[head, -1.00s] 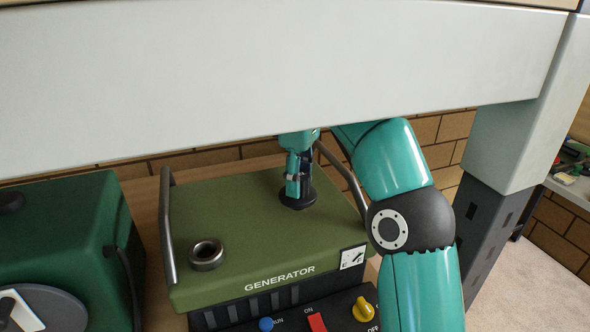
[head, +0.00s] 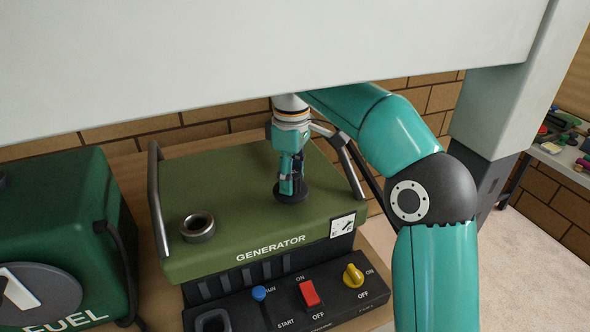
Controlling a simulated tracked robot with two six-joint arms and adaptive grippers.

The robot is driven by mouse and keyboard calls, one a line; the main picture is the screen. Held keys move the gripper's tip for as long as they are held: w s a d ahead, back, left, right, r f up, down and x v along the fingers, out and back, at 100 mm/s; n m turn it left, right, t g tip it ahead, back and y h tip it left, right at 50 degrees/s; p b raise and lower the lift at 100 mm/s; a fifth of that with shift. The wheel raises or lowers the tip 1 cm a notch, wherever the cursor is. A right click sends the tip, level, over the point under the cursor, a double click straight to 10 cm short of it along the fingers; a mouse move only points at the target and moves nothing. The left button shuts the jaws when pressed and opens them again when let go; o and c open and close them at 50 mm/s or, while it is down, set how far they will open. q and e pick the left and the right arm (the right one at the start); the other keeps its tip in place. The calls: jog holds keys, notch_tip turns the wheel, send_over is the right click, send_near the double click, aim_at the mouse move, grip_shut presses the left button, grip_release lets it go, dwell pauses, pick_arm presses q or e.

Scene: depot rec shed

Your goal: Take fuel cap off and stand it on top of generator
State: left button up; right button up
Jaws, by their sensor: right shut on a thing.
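The generator (head: 240,225) is an olive-green box with a handle bar on each side. The fuel cap (head: 292,194) is a black round disc with a raised middle. My right gripper (head: 291,183) points down and is shut on the cap, over the back right part of the generator top. The cap is upright and at or very close to the surface; I cannot tell whether it touches. The metal filler neck (head: 198,228) at the front left of the top is uncovered. My left gripper is not in view.
A control panel (head: 290,300) with blue, red and yellow switches is at the generator's front. A green fuel can (head: 62,215) stands at left. A pale beam (head: 250,60) crosses above. The generator's middle top is clear. A cluttered table (head: 565,155) is at right.

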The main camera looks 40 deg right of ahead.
jog(key=shift+f+b, duration=0.35)
jog(key=shift+f, duration=0.2)
dwell(0.4)
jog(key=o, duration=1.4)
